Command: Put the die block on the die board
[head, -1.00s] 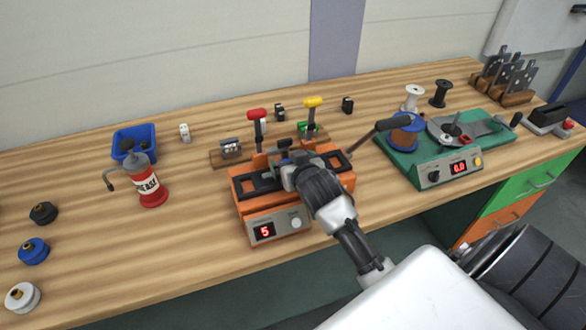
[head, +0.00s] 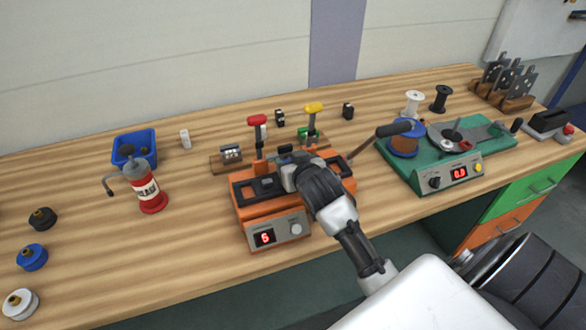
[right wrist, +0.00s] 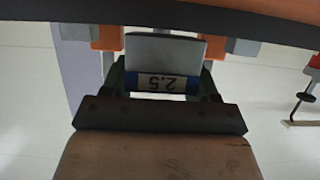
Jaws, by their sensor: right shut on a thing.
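My right gripper (head: 288,168) is over the orange machine on the bench. In the right wrist view (right wrist: 160,95) it is shut on the die block (right wrist: 166,48), a grey block with an upside-down "2.5" label on white and blue. The head view does not clearly show the block, as my gripper and wrist cover that spot. My left gripper is not in view.
Small black blocks (head: 280,117) stand behind. A red bottle (head: 149,194) and blue bin (head: 126,156) are left, a green winder (head: 480,146) right.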

